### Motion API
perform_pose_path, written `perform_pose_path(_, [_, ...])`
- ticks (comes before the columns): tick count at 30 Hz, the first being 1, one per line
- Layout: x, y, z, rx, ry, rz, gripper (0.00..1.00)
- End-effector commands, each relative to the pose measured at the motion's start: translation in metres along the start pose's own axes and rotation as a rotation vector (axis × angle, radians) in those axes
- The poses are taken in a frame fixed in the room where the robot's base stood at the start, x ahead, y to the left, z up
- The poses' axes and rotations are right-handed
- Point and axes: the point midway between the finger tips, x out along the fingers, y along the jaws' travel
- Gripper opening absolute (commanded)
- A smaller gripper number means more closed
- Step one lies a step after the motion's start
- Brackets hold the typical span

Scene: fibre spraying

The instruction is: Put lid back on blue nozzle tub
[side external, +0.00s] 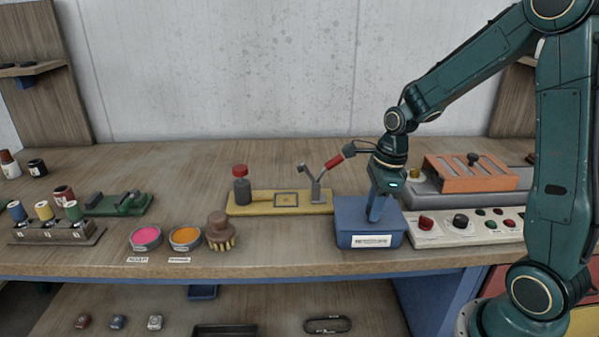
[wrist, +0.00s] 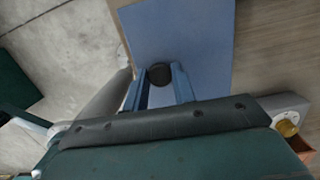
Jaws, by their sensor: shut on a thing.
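The blue nozzle tub (side external: 346,237) stands near the table's front edge, with a white label on its front. A flat blue lid (side external: 350,210) lies level at the tub's top; whether it is fully seated is too small to tell. In the wrist view the lid (wrist: 185,32) is a blue panel with a dark round knob (wrist: 160,73). My gripper (side external: 376,218) points down over the tub. Its two blue fingers are shut on the knob, which shows between the fingertips in the wrist view (wrist: 159,80). The tub's inside is hidden.
A white control panel (side external: 455,238) with red and black knobs stands close on the tub's right. A yellow plate (side external: 255,209) with a red-capped bottle and a jointed holder lies to its left. A brush (side external: 220,232) and pink and orange pots stand further left. Bare table lies between brush and tub.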

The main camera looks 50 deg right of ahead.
Motion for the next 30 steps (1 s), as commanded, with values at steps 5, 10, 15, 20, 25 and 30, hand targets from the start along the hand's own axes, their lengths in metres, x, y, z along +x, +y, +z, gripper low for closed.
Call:
perform_pose_path(5, [0.000,0.000,0.000,0.000,0.000,0.000,0.51])
perform_pose_path(10, [0.000,0.000,0.000,0.000,0.000,0.000,0.51])
perform_pose_path(15, [-0.001,0.000,0.000,0.000,0.000,-0.001,0.51])
perform_pose_path(20, [-0.008,-0.001,0.000,0.001,-0.001,-0.002,0.51])
perform_pose_path(25, [-0.024,-0.001,0.000,0.001,-0.002,-0.004,0.51])
perform_pose_path(30, [-0.050,-0.001,0.000,0.001,-0.003,-0.005,0.51])
